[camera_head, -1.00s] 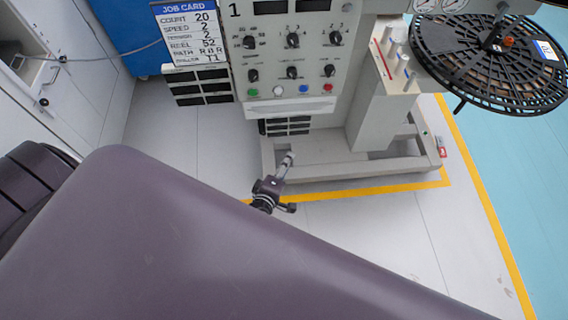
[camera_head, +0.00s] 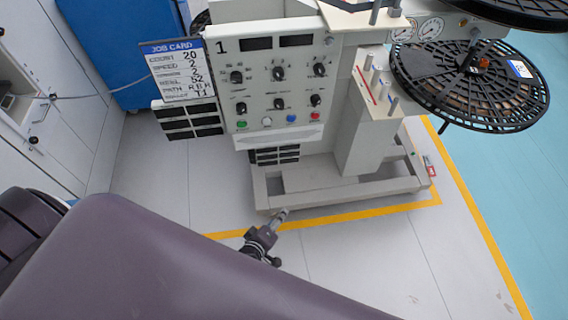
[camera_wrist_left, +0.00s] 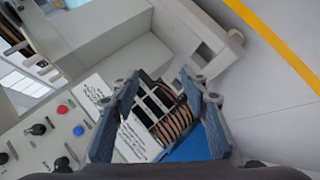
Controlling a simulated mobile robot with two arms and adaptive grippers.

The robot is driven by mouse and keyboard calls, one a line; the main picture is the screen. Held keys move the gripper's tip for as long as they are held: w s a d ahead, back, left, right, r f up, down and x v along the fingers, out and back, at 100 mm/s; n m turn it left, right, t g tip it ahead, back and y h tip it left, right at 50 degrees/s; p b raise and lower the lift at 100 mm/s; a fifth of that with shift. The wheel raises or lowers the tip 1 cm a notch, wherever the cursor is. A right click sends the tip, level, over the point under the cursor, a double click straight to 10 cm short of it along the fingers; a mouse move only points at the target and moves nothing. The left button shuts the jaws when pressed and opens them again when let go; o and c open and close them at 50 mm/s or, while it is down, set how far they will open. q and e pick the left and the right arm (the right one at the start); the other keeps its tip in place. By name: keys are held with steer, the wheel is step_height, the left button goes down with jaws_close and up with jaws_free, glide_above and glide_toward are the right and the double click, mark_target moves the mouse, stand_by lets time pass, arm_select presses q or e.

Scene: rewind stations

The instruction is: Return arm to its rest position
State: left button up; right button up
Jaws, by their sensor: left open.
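My left arm is a large dark purple link filling the bottom left of the head view. Beyond it shows what looks like my left gripper (camera_head: 270,232), small and dark with a light tip, before the base of station 1. Its jaw gap is hard to make out there. In the left wrist view the left gripper (camera_wrist_left: 160,88) has its two grey-blue fingers apart with nothing held between them. Behind the fingers are a white printed card (camera_wrist_left: 125,125) and black vents. My right gripper is not seen.
Station 1 has a control panel (camera_head: 275,85) with knobs and coloured buttons, a job card (camera_head: 185,72) at its left, and a black reel (camera_head: 470,85) at its right. A yellow floor line (camera_head: 345,217) runs past its base. Grey floor in front is open.

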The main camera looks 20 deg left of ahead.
arm_select(q)
steer(key=s+f+m+g+h, duration=0.1)
steer(key=s+f+m+g, duration=0.5)
steer(key=s+f, duration=0.7)
steer(key=s+a+f+m+g, duration=0.1)
steer(key=s+f+m, duration=0.1)
steer(key=s, duration=0.5)
steer(key=s+a+f+m+g, duration=0.1)
steer(key=s+a+m, duration=0.1)
steer(key=s+m, duration=0.2)
steer(key=s+a+f+m+g+y, duration=0.1)
steer(key=s+f+m+g, duration=0.1)
steer(key=s, duration=0.8)
steer(key=shift+s+a+f+m, duration=0.3)
steer(key=shift+a+f+m, duration=0.1)
steer(key=shift+m, duration=0.3)
